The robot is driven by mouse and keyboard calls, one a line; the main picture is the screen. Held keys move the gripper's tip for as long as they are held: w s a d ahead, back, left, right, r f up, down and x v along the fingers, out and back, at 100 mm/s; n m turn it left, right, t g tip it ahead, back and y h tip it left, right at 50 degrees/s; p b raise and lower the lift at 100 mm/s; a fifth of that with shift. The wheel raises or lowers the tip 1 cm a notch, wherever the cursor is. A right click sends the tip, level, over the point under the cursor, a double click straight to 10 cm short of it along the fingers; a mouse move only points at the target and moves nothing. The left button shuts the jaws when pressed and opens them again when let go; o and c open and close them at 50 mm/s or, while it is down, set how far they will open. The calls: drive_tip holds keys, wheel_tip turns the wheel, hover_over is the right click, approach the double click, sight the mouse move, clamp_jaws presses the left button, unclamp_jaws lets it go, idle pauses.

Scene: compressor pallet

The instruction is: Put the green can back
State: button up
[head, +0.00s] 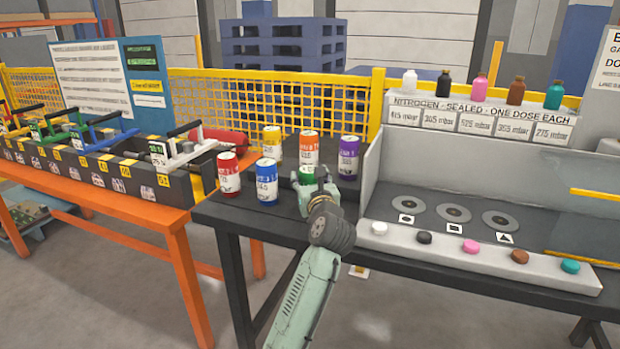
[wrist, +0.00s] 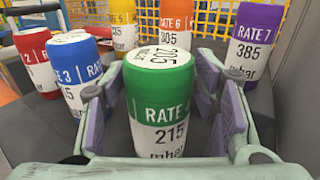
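The green can (head: 306,174), with a white label reading RATE and 215 mbar, is upright at the front of the group of cans on the dark table. In the wrist view the green can (wrist: 158,82) stands between the two fingers of my gripper (head: 314,185). The finger pads lie on its left and right with narrow gaps showing, so the gripper looks open around it. The can's lower edge is partly hidden by the gripper.
Close by stand a red can (head: 228,176), blue can (head: 266,183), yellow can (head: 271,143), orange can (head: 309,149) and purple can (head: 348,158). A grey walled station (head: 415,180) with round discs and coloured buttons is on the right. An orange bench (head: 150,215) is left.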

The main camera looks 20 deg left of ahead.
drive_tip(key=shift+o, duration=0.7)
drive_tip(key=shift+r, duration=0.1)
